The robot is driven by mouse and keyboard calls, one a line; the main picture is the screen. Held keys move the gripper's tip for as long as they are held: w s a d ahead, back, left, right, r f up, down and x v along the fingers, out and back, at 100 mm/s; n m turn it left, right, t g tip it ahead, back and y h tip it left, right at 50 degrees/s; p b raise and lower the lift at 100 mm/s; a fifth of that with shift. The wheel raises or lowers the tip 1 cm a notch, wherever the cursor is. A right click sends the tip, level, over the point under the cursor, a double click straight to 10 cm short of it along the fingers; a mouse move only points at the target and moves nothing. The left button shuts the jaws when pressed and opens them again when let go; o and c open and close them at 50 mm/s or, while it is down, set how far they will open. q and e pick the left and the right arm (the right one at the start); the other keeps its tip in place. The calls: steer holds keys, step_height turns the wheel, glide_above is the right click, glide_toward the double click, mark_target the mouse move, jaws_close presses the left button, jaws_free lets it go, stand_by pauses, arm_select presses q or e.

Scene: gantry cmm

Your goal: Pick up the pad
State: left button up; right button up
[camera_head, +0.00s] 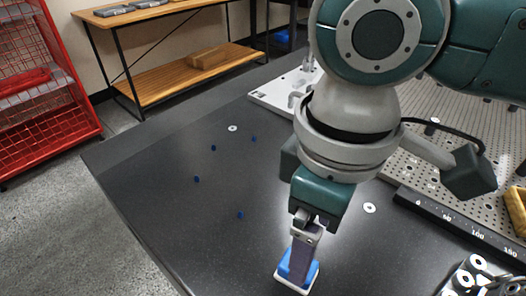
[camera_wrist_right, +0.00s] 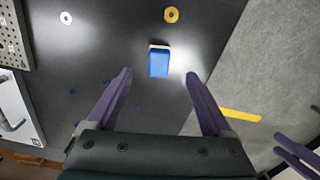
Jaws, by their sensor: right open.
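The pad is a small blue block with a white edge, lying on the dark table; it shows at the bottom of the head view (camera_head: 284,275) and between and beyond the fingertips in the right wrist view (camera_wrist_right: 159,62). My right gripper (camera_head: 301,258) points down over the pad and partly hides it in the head view. In the right wrist view my right gripper (camera_wrist_right: 158,76) has its purple fingers spread, with nothing between the tips. Purple fingers of my left gripper (camera_wrist_right: 298,154) show at the lower right edge of that view; their opening is unclear.
Several small blue dots (camera_head: 240,215) and white rings (camera_head: 369,208) mark the table (camera_head: 170,215). A perforated plate (camera_head: 400,165) and a dark ruler bar (camera_head: 460,225) are at the right. A red rack (camera_head: 45,90) and wooden shelf (camera_head: 175,75) stand beyond. The left table area is mostly clear.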

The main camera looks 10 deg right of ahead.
step_height(320, 180, down, 4)
steer(key=shift+a+r+b, duration=0.15)
steer(key=shift+b, duration=0.3)
steer(key=f, duration=0.1)
steer(key=f+b, duration=0.1)
steer(key=f, duration=0.1)
steer(key=f+b, duration=0.1)
steer(key=f, duration=0.1)
steer(key=shift+w+f, duration=0.1)
steer(key=shift+w, duration=0.15)
jaws_close()
